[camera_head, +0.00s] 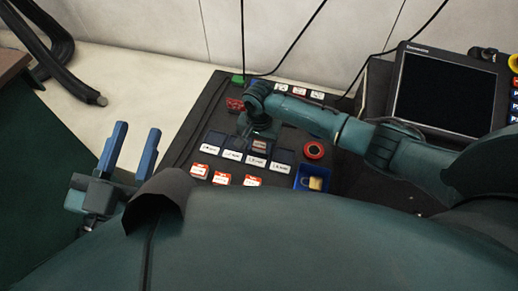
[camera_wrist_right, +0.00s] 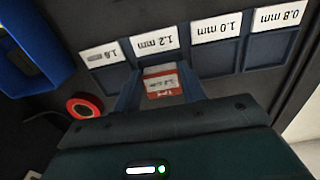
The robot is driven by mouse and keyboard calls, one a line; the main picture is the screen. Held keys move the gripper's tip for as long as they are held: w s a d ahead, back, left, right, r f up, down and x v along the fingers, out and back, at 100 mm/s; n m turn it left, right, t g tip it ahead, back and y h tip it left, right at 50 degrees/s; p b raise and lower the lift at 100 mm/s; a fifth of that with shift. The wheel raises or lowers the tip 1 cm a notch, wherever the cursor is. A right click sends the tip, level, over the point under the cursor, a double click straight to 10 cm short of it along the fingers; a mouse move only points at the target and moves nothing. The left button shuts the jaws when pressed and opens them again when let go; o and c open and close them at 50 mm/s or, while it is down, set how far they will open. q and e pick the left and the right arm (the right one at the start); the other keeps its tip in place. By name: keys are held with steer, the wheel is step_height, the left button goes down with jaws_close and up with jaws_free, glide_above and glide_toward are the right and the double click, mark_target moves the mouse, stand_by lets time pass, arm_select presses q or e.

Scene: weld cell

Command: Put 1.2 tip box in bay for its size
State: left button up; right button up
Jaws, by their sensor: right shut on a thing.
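A small white and red tip box (camera_wrist_right: 163,85) sits between the fingers of my right gripper (camera_wrist_right: 160,92); its print is too small to read surely. In the wrist view it is right by the bay labelled 1.2 mm (camera_wrist_right: 155,43); I cannot tell whether it touches the bay floor. In the head view my right gripper (camera_head: 260,138) points down over the row of bays, behind the label of the third bay from the left (camera_head: 257,160). My left gripper (camera_head: 131,150) is open and empty, left of the black bench.
Labelled bays 0.8 mm (camera_wrist_right: 280,15), 1.0 mm (camera_wrist_right: 222,27) and 1.6 mm (camera_wrist_right: 103,54) flank it. White and red boxes (camera_head: 222,179) lie in front of the bays. A red ring (camera_head: 314,150) and a blue bin (camera_head: 302,183) stand right. A monitor (camera_head: 446,92) stands behind right.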

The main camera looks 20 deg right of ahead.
steer(key=shift+f, duration=0.55)
steer(key=shift+r, duration=0.15)
arm_select(q)
steer(key=shift+w+r+h, duration=0.15)
steer(key=shift+r+h, duration=0.15)
steer(key=shift+r, duration=0.1)
arm_select(e)
steer(key=o, duration=1.1)
steer(key=shift+f, duration=0.2)
arm_select(q)
steer(key=shift+a, duration=0.1)
arm_select(e)
steer(key=shift+r, duration=0.15)
